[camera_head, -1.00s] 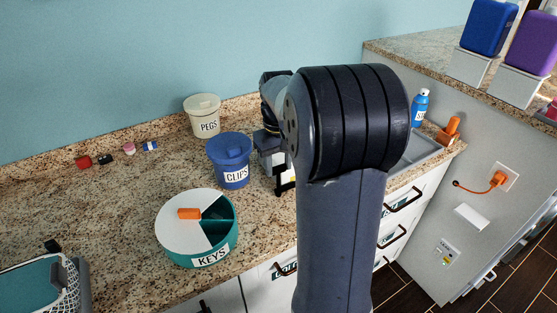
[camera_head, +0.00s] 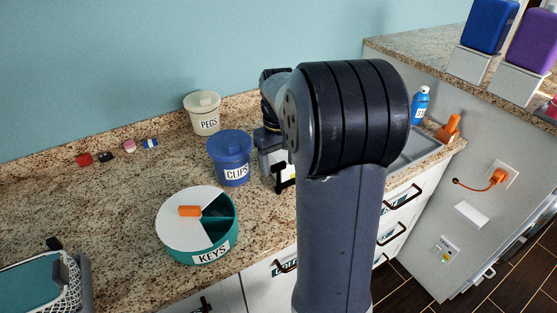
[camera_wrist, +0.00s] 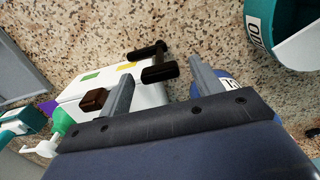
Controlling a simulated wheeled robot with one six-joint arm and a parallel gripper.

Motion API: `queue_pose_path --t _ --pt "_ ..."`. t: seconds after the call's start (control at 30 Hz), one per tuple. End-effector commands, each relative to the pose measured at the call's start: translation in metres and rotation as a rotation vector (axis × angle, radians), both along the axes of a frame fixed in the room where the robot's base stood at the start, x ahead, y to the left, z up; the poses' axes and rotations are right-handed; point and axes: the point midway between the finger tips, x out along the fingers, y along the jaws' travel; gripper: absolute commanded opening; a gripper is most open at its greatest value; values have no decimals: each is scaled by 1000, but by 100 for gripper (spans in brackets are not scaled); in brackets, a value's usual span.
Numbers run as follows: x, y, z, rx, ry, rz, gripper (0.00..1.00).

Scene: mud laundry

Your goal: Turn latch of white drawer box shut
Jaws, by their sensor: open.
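The white drawer box (camera_wrist: 72,96) stands on the counter, with green, yellow and purple patches on it. In the wrist view a dark handle-like latch (camera_wrist: 160,73) sticks out at its upper right end, and a brown block (camera_wrist: 93,99) sits on its side. My gripper (camera_wrist: 160,71) is open, one finger to each side of the dark latch, with no clear contact. In the head view my arm hides most of the box; the black latch (camera_head: 286,178) shows just left of the arm.
The blue CLIPS tub (camera_head: 230,160) stands close left of the box. The round KEYS container (camera_head: 185,240) is nearer the counter's front edge, the PEGS tub (camera_head: 205,120) behind. A blue bottle (camera_head: 420,105) stands right, by the sink. The counter's left middle is mostly clear.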

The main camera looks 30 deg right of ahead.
Motion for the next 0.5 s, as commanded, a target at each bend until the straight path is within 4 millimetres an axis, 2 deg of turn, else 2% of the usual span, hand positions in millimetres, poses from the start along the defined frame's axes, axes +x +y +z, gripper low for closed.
queue_pose_path --t 0.17,0.27,0.5 --pt "0 0 1 0 1 -1 62" --pt "0 0 9 0 -1 -1 62" --pt "0 0 56 -1 -4 0 62"
